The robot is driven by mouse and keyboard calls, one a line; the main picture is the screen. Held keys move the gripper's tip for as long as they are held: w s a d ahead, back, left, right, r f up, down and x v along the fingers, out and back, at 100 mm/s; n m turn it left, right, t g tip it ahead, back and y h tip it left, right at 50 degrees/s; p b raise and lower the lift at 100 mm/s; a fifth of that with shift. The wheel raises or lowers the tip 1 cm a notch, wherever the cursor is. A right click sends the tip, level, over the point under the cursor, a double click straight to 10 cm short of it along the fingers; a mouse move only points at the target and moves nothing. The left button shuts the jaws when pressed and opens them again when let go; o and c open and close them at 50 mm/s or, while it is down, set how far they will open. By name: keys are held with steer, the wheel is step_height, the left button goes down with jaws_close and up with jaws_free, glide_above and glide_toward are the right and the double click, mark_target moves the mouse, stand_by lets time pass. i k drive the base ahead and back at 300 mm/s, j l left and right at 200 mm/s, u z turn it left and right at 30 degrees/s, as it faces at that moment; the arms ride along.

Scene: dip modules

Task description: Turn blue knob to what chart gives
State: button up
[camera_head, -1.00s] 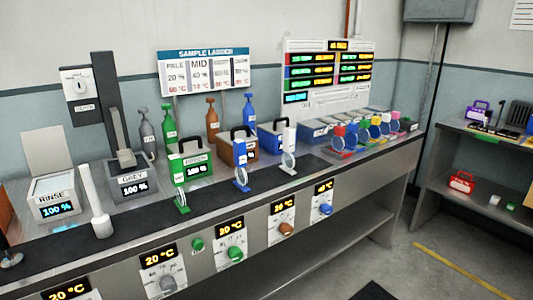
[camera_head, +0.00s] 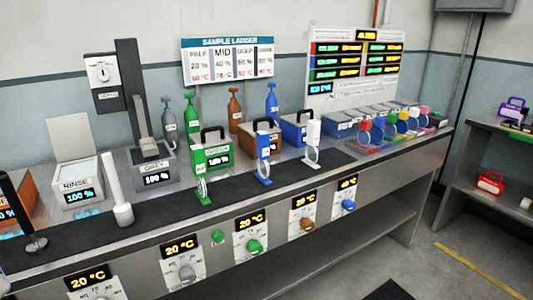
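The blue knob (camera_head: 348,206) sits on the bench's front panel, at the right end of a row of knobs. An amber display (camera_head: 347,184) is above it; its reading is too small to tell for sure. My gripper is not in view.
A brown knob (camera_head: 307,223), a green knob (camera_head: 254,246) and a grey knob (camera_head: 187,273) sit left of the blue one. Several baths, including a green one (camera_head: 217,157), stand on the bench. The floor (camera_head: 420,265) before the right end is clear.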

mark_target(349, 205)
steer(key=k+l+u, duration=0.25)
steer(key=k+u, duration=0.25)
steer(key=i+l+z, duration=0.1)
steer(key=l, duration=0.3)
steer(key=i+l+z, duration=0.1)
steer(key=l, duration=0.3)
steer(key=i+l+z, duration=0.1)
steer(key=l, duration=0.3)
steer(key=i+l+z, duration=0.1)
steer(key=l, duration=0.3)
steer(key=i+l+z, duration=0.15)
steer(key=l, duration=0.25)
steer(key=i+l+z, duration=0.1)
steer(key=l, duration=0.25)
steer(key=i, duration=0.1)
